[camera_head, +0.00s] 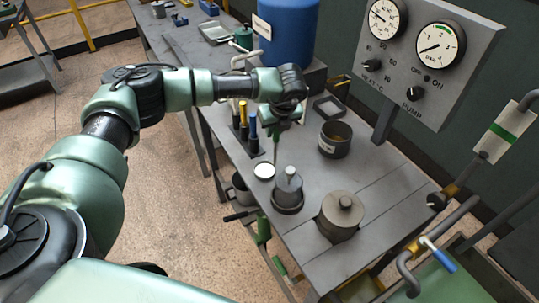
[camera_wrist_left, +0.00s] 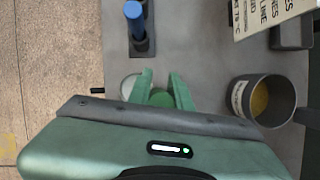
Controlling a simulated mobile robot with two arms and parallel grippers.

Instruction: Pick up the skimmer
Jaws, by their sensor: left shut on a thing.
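My left gripper (camera_head: 277,122) is over the bench, pointing down, with its fingers closed on the skimmer. A thin shaft of the skimmer (camera_head: 275,150) shows below the fingers and runs down toward the bench, close to a white round top (camera_head: 264,170). The head camera does not clearly show its lower end. In the left wrist view, the green fingers (camera_wrist_left: 163,88) stand on both sides of a green rounded piece, which looks like the skimmer's handle (camera_wrist_left: 160,98). My right gripper is not in view.
Yellow and blue-handled tools (camera_head: 253,130) stand upright in a rack left of the gripper. A grey pot (camera_head: 335,138) with yellowish content stands to the right. Lidded containers (camera_head: 341,216) are nearer the front. A gauge panel (camera_head: 425,50) rises behind.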

